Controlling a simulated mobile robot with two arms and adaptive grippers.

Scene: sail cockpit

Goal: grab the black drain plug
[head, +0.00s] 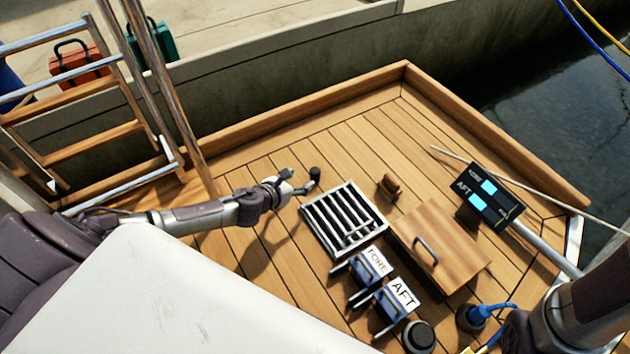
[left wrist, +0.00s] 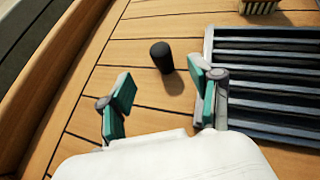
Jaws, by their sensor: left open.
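The black drain plug (head: 315,174) is a small dark cylinder standing on the wooden deck, just left of the grey grating. It also shows in the left wrist view (left wrist: 162,57), upright and a little beyond my fingertips. My left gripper (head: 302,184) is open and empty, low over the deck beside the plug. In the left wrist view its two teal-padded fingers (left wrist: 160,92) stand wide apart, with the plug ahead of the gap, nearer the right finger. My right arm enters at the lower right of the head view, but its gripper is not visible.
The slatted grating (head: 343,222) lies close to the right of my left gripper. A small wooden brush (head: 389,187), a wooden hatch (head: 432,238) and blue FORE (head: 371,266) and AFT (head: 398,298) handled blocks lie farther right. A ladder (head: 85,125) stands left. Bare deck surrounds the plug's left side.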

